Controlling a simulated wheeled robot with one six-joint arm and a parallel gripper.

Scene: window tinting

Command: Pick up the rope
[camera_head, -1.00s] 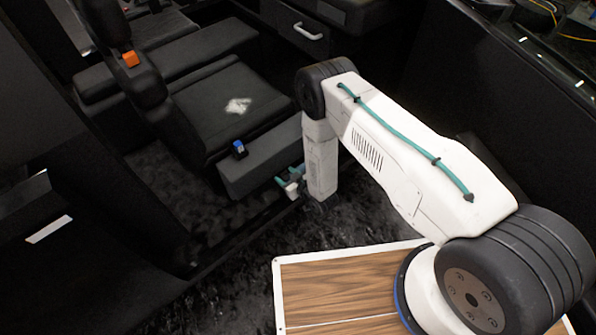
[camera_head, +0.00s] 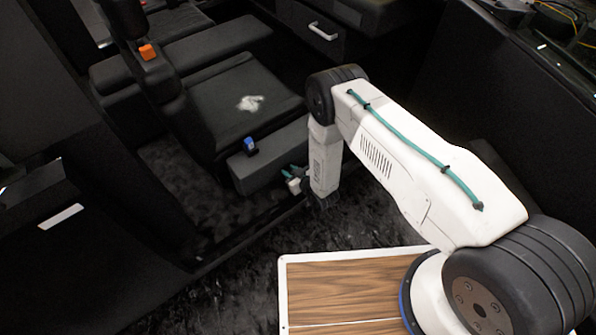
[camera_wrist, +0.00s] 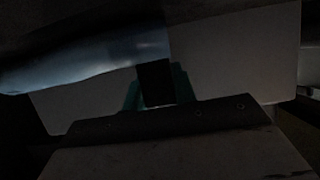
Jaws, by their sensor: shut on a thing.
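My gripper (camera_head: 294,179) is low in front of the seat in the head view, small and partly dark. Its teal fingers also show in the wrist view (camera_wrist: 156,90). They are closed on a dark, block-like thing (camera_wrist: 156,80). The wrist view is too dark to tell whether this is the rope. I cannot make out a rope clearly anywhere else. A blurred blue-grey rounded shape (camera_wrist: 85,70) crosses the upper left of the wrist view; I cannot tell what it is.
A black car seat (camera_head: 230,95) bears a crumpled white thing (camera_head: 250,103). A small blue item (camera_head: 250,146) is at its front edge. An orange buckle (camera_head: 147,52) is at the upper left. Dark carpet (camera_head: 215,255) lies open left of a wooden panel (camera_head: 340,285).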

